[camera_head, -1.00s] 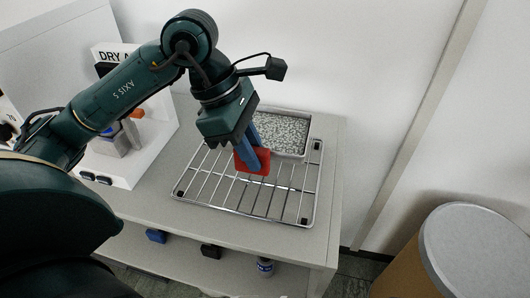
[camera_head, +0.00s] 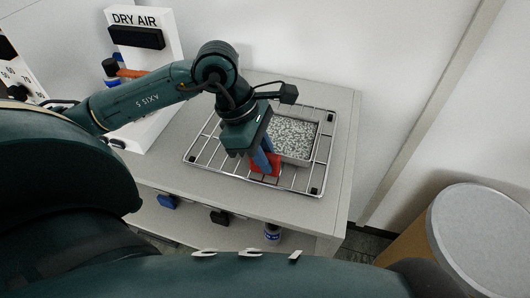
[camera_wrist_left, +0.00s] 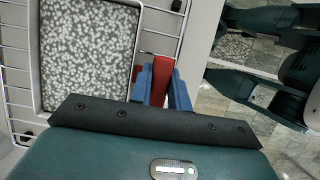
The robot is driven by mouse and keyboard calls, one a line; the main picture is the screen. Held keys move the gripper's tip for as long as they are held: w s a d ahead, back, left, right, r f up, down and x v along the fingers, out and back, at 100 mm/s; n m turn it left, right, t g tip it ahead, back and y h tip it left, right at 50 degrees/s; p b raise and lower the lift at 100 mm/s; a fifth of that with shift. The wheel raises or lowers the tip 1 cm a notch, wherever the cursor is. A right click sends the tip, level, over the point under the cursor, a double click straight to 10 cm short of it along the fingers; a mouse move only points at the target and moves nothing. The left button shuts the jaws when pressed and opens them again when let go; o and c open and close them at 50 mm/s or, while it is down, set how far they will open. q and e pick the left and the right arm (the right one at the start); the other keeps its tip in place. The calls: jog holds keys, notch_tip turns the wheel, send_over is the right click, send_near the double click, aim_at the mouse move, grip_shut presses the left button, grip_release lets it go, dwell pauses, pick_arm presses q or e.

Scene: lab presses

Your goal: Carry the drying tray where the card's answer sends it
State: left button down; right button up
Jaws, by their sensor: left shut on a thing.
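The drying tray (camera_head: 311,151) is a grey metal pan of speckled granules with a red handle (camera_head: 274,170). It is over the right part of the wire rack (camera_head: 205,158) on the bench. I cannot tell whether it rests on the bars or hangs just above them. My left gripper (camera_head: 264,161) is shut on the red handle with its blue fingers. The left wrist view shows the handle (camera_wrist_left: 161,82) between the fingers and the granules (camera_wrist_left: 88,50) beside them. I see no readable card. My right gripper is out of view.
A white "DRY AIR" panel (camera_head: 165,50) with a dark box stands at the bench's back left. Blue and black blocks and a bottle (camera_head: 272,233) are below the bench top. A grey-lidded drum (camera_head: 485,225) stands on the right. Bare bench top lies around the rack.

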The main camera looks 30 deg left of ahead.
pick_arm(q)
jog(key=shift+f, duration=0.25)
jog(key=c, duration=1.3)
grip_release()
jog(key=shift+r, duration=0.1)
jog(key=shift+a+r, duration=0.1)
jog(key=shift+r, duration=0.3)
jog(key=v, duration=1.1)
jog(key=shift+s+a+r, duration=0.1)
jog(key=shift+a+r, duration=0.1)
